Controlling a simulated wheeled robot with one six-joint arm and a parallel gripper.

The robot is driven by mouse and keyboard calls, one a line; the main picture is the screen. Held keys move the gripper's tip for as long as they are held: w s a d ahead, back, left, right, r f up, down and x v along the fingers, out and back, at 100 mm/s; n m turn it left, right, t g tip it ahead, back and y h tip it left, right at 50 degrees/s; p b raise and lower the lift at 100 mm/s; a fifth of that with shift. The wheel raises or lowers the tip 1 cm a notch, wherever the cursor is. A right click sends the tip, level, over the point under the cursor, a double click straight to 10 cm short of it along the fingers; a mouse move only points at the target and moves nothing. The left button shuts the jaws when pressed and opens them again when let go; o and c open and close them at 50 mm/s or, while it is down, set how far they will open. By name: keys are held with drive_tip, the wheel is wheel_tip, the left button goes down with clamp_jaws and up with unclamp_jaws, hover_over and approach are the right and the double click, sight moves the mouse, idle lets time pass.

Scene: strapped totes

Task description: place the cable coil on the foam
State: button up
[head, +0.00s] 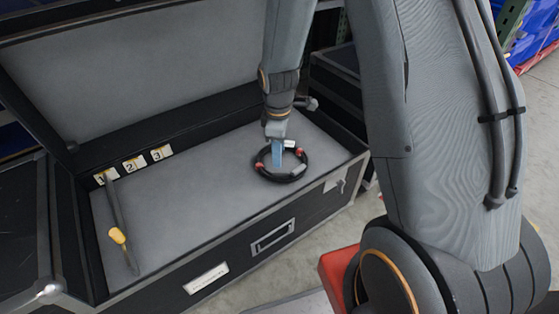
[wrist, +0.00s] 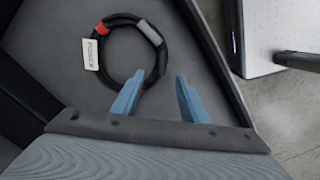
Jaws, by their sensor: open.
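A black cable coil (head: 261,169) with red bands and a white tag lies flat on the grey foam (head: 190,196) in the open case, toward its right end. In the wrist view the coil (wrist: 106,79) shows as a full ring on the foam (wrist: 205,72). My gripper (head: 277,165) is over the coil with blue fingers pointing down.
The case's open lid (head: 130,70) stands behind the foam. The foam's middle is clear. The case's front wall (head: 233,268) rises as an edge.

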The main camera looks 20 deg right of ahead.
drive_tip(key=s+a+r+m, duration=0.3)
drive_tip(key=s+r, duration=0.2)
drive_tip(key=r, duration=0.3)
drive_tip(key=s+a+r+m, duration=0.25)
drive_tip(key=s+r, duration=0.35)
drive_tip(key=r, duration=0.3)
drive_tip(key=s+a+r+m, duration=0.1)
drive_tip(key=s+r+m, duration=0.1)
drive_tip(key=s, duration=0.4)
drive_tip(key=s+a+r+m, duration=0.1)
drive_tip(key=s+r+m, duration=0.1)
drive_tip(key=s+r, duration=0.2)
drive_tip(key=shift+s+a+y, duration=0.25)
drive_tip(key=shift+s+y, duration=0.15)
drive_tip(key=shift+s, duration=0.7)
drive_tip(key=shift+r, duration=0.1)
